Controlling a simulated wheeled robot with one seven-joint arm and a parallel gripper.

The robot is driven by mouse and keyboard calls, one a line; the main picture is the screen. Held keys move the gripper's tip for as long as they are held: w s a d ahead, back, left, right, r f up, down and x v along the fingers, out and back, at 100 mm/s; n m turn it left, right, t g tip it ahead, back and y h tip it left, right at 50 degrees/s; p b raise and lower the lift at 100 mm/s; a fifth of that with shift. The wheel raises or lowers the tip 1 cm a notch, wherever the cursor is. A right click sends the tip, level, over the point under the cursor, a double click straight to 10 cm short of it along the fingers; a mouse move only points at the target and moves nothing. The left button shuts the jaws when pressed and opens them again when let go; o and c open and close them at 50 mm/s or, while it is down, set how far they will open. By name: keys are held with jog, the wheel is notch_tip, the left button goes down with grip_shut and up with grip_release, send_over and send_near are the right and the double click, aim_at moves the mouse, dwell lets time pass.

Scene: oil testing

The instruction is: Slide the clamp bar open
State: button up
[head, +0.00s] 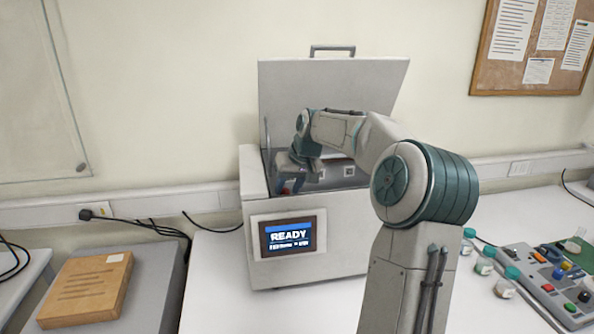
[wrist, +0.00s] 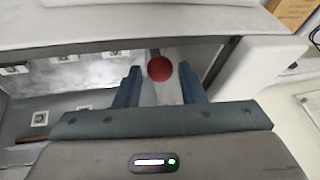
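A grey machine (head: 262,270) stands on the white bench with its lid (head: 330,85) raised. My gripper (head: 290,187) reaches down into the left end of its open chamber. In the wrist view, my gripper (wrist: 162,82) is open, its two blue fingers apart. A round red knob (wrist: 159,68) shows between the fingertips, with a visible gap on each side. A pale grey strip lies below the knob; I cannot tell if it is the clamp bar. My arm hides much of the chamber in the head view.
The chamber has a raised front wall (wrist: 190,32) near the fingers. A brown box (head: 88,289) lies at left. Small jars (head: 484,262) and a control panel with coloured buttons (head: 555,282) sit at right. The bench in front of the machine is clear.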

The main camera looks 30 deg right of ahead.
jog(key=b+v, duration=0.1)
jog(key=v, duration=0.9)
jog(key=shift+s, duration=0.1)
jog(key=s+a+f+n+g+h+b, duration=0.1)
jog(key=s+a+f, duration=0.25)
jog(key=a, duration=0.35)
jog(key=s+a+f+h+b, duration=0.1)
jog(key=s+a+f, duration=0.1)
jog(key=s+a, duration=0.4)
jog(key=s+a+f, duration=0.3)
jog(key=s+f, duration=0.3)
jog(key=s, duration=0.3)
jog(key=s+a+f+b, duration=0.1)
jog(key=s+a+f, duration=0.2)
jog(key=s+f, duration=0.3)
jog(key=s, duration=0.4)
jog(key=shift+s+a+f, duration=0.25)
jog(key=shift+a+f, duration=0.05)
